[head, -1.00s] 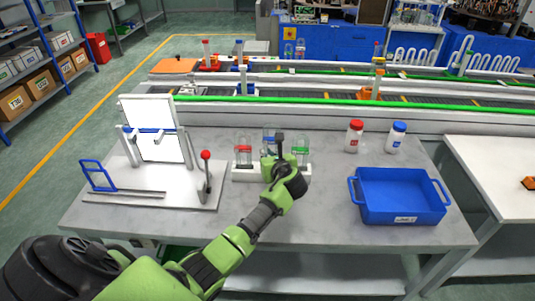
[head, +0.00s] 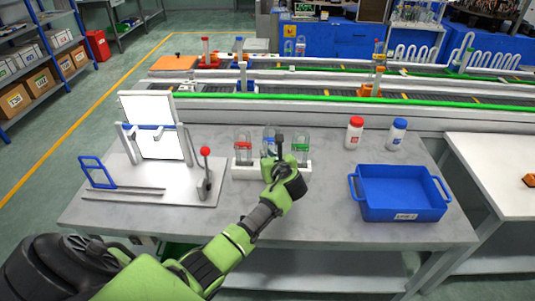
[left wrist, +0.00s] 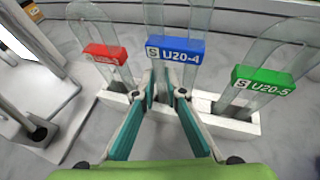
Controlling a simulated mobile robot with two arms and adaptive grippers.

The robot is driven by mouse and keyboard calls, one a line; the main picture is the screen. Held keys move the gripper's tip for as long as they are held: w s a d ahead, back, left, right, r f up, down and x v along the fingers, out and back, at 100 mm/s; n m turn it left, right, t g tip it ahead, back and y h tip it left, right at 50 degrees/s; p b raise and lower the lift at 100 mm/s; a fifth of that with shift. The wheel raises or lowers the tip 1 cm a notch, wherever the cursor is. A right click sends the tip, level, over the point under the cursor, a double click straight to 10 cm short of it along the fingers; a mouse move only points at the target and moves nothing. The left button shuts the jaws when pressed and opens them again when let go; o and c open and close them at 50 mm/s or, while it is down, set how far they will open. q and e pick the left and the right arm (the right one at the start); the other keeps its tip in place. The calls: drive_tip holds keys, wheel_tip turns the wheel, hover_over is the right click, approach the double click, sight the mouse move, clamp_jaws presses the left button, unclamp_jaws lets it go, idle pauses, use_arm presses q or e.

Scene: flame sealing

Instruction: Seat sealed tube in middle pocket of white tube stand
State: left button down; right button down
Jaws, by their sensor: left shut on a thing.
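The white tube stand (head: 243,173) is on the grey table, and its wall also shows in the left wrist view (left wrist: 238,128). A U-shaped clear tube with a blue U20-4 label (left wrist: 176,47) is at the middle pocket, between my left fingers. My left gripper (left wrist: 158,88) is shut on this tube, low beneath its label. The fingers partly hide the tube's lower end, so I cannot tell how deep it sits. A red-labelled tube (head: 243,146) stands in the left pocket and a green-labelled tube (head: 301,148) in the right pocket. My right gripper is out of view.
A fixture with a white panel (head: 160,138) and a red-knobbed lever (head: 205,165) stands left of the stand. A red-capped bottle (head: 354,134), a blue-capped bottle (head: 397,136) and a blue bin (head: 400,195) are to the right.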

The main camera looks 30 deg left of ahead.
use_arm(q)
drive_tip(key=shift+f+b, duration=0.5)
drive_tip(key=shift+f, duration=0.7)
drive_tip(key=c, duration=2)
unclamp_jaws()
drive_tip(key=shift+w+d+p, duration=0.2)
drive_tip(key=shift+p, duration=0.4)
drive_tip(key=shift+r, duration=0.1)
drive_tip(key=shift+r+p, duration=2.25)
drive_tip(key=shift+p, duration=0.45)
drive_tip(key=shift+d, duration=0.1)
